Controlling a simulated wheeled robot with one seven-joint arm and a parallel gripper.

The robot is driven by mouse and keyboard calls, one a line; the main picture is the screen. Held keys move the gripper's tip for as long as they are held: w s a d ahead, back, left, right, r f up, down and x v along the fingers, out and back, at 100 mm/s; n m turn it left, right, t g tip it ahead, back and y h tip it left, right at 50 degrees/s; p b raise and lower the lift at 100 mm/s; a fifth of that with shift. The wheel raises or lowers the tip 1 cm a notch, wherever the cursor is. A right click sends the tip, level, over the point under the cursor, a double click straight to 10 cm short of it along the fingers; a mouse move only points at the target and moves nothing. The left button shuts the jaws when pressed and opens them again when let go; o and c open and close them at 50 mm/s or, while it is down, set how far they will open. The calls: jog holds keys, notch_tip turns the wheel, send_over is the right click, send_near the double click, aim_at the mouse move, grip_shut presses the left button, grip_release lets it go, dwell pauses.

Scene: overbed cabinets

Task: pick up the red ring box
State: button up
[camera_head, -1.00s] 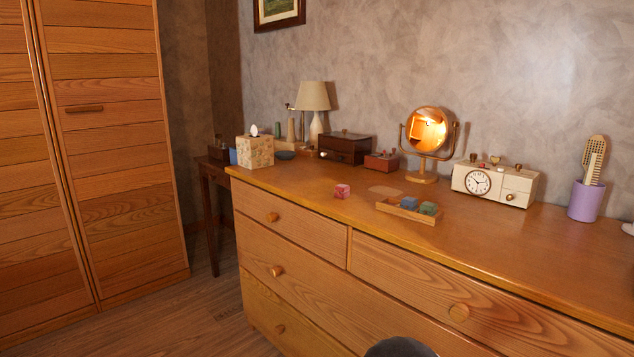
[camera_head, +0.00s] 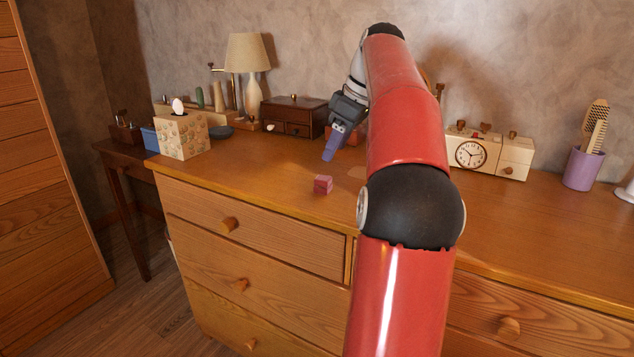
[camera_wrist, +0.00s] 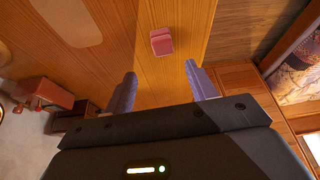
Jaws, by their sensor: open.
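The red ring box (camera_head: 323,184) is a small pinkish-red cube on the wooden dresser top, near its front edge. In the wrist view the red ring box (camera_wrist: 161,41) lies beyond the fingertips, roughly centred between them and apart from them. My gripper (camera_head: 334,150) is above the dresser, up and to the right of the box in the head view. In the wrist view my gripper (camera_wrist: 157,80) has its two purple fingers spread with nothing between them.
A tissue box (camera_head: 181,137), a lamp (camera_head: 248,66) and a dark wooden box (camera_head: 294,117) stand at the back left. A clock (camera_head: 470,154) and a purple cup (camera_head: 582,168) stand right. My arm hides the dresser's middle. Bare wood surrounds the ring box.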

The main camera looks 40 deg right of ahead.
aim_at(323, 177)
jog(key=x, duration=0.2)
jog(key=b+x, duration=0.1)
jog(key=x, duration=0.4)
jog(key=shift+s+a+f, duration=0.2)
jog(key=shift+s+f, duration=0.05)
jog(key=shift+f, duration=0.1)
jog(key=shift+c, duration=0.5)
jog(key=c, duration=1)
